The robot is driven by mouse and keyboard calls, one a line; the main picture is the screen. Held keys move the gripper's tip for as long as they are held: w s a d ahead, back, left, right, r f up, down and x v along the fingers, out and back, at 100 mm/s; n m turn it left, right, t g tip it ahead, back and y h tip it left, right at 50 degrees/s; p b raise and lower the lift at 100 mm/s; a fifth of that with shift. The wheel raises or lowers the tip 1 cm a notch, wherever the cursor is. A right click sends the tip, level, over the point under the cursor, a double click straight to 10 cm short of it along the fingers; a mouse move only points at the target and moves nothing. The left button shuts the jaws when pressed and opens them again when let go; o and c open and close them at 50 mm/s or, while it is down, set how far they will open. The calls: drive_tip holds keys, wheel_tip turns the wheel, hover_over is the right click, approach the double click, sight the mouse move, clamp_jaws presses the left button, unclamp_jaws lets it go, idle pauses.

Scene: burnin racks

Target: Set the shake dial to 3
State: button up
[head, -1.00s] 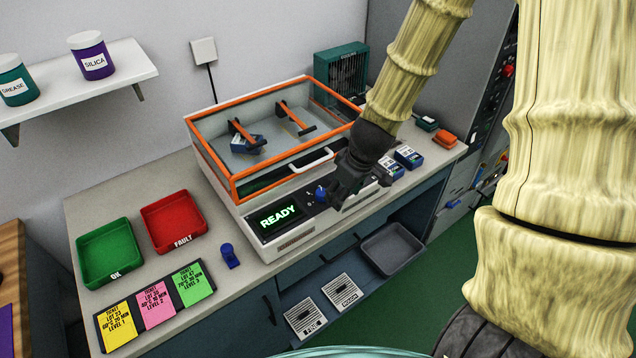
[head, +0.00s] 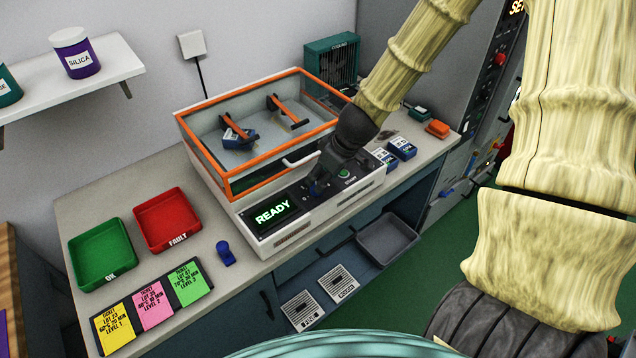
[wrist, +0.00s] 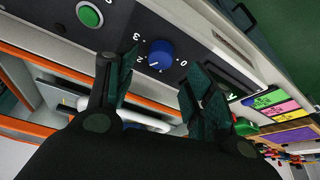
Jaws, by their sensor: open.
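The shake dial is a blue knob (wrist: 161,55) on the dark front panel of the shaker machine (head: 290,233). In the wrist view the marks 0, 2 and 3 show around it; the pale pointer line sits near the 2, but its exact setting is hard to tell. My gripper (wrist: 155,85) is open, its two dark green fingers at either side below the knob in the picture, with the knob seen between them and apart from them. In the head view my gripper (head: 318,188) is over the panel and mostly hides the dial.
A green button (wrist: 89,14) is beside the dial. The READY display (head: 272,213) is left of my gripper in the head view. The orange-framed lid (head: 262,160) with its white handle (head: 302,159) stands behind the panel. Blue boxes (head: 402,148) sit right of the machine.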

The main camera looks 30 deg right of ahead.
drive_tip(key=shift+x, duration=2.5)
drive_tip(key=c, duration=1)
